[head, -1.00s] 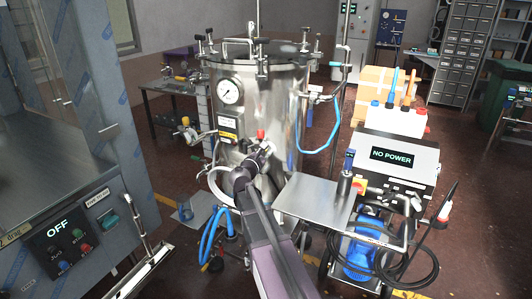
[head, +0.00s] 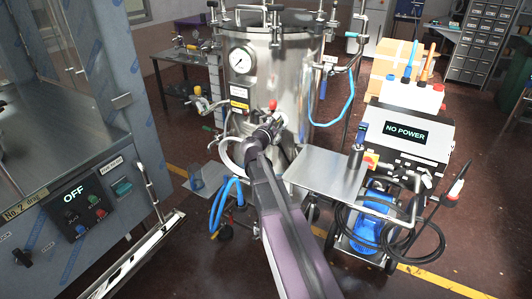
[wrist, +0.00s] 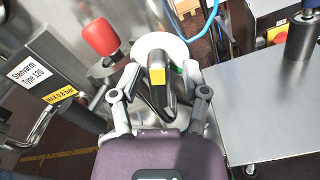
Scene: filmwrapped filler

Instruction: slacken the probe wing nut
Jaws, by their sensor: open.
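My gripper (head: 268,130) is in front of the lower part of the steel vessel (head: 295,85), below a red knob (head: 272,104). In the wrist view my gripper (wrist: 161,76) is open, with its two grey fingers spread apart. The red knob also shows in the wrist view (wrist: 101,37), upper left of the fingers. I cannot make out the probe wing nut for certain in either view.
A steel shelf (head: 325,172) extends right of my gripper, with a dark cylinder on it. A "NO POWER" unit (head: 408,133) stands on a cart beyond. Blue hoses (head: 228,195) hang below left. A cabinet marked "OFF" (head: 75,195) stands at left.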

